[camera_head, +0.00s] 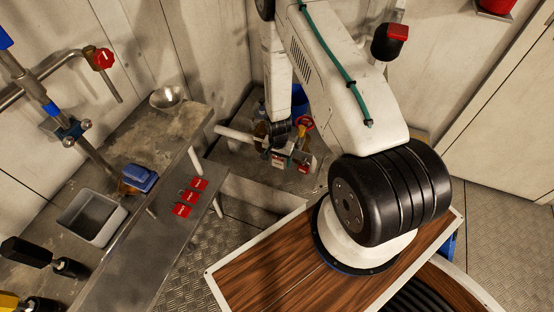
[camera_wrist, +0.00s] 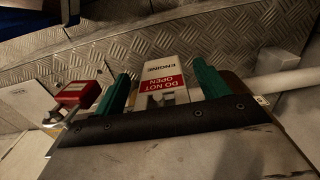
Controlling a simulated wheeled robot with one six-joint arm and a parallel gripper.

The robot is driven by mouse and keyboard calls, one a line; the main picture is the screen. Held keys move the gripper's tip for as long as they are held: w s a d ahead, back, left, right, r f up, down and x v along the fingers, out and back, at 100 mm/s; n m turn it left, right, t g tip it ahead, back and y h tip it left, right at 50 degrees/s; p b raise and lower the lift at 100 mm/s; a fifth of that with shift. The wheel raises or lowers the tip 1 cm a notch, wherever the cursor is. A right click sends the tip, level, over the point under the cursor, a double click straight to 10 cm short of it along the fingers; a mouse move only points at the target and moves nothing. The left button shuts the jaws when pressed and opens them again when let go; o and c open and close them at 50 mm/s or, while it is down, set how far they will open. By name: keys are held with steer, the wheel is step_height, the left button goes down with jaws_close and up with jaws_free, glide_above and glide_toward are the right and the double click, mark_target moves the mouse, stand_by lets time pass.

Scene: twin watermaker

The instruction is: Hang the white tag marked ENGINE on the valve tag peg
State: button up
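The white ENGINE tag (camera_wrist: 165,66), with a red DO NOT OPEN band, shows in the wrist view between the two teal fingers of my gripper (camera_wrist: 162,84). The fingers are apart, with a narrow gap visible on each side of the tag, so my gripper looks open around it. In the head view my gripper (camera_head: 279,138) is low beside the pipework in the back corner, partly hidden by my arm. Small red and white tags (camera_head: 279,160) show just below it, too small to read. I cannot make out the peg for certain.
A red-and-yellow valve handle (camera_head: 305,123) is close to the right of my gripper. A red block (camera_wrist: 77,93) on metal fittings is left of the fingers. Several red tags (camera_head: 190,196) lie on the lower shelf. A white pipe (camera_head: 237,135) runs nearby.

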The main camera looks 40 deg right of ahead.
steer(key=shift+w+d+f, duration=0.1)
steer(key=shift+d+f, duration=0.05)
steer(key=shift+d, duration=0.1)
steer(key=r, duration=0.8)
steer(key=shift+a, duration=0.25)
steer(key=s+a+r+n+g, duration=0.2)
steer(key=s+r+g, duration=0.1)
steer(key=s, duration=0.3)
steer(key=s+a+r+n+g, duration=0.1)
steer(key=s+a+r+n, duration=0.15)
steer(key=r, duration=1.25)
steer(key=s+a+r+n, duration=0.2)
steer(key=s+r+n, duration=0.15)
steer(key=r, duration=1.15)
steer(key=s+a+r+n+t, duration=0.1)
steer(key=s+a+r+t, duration=0.1)
steer(key=s+r, duration=0.4)
steer(key=s+a+r+n+t, duration=0.2)
steer(key=s+r, duration=0.4)
steer(key=r, duration=0.7)
steer(key=shift+a+t, duration=0.5)
steer(key=shift+t, duration=0.2)
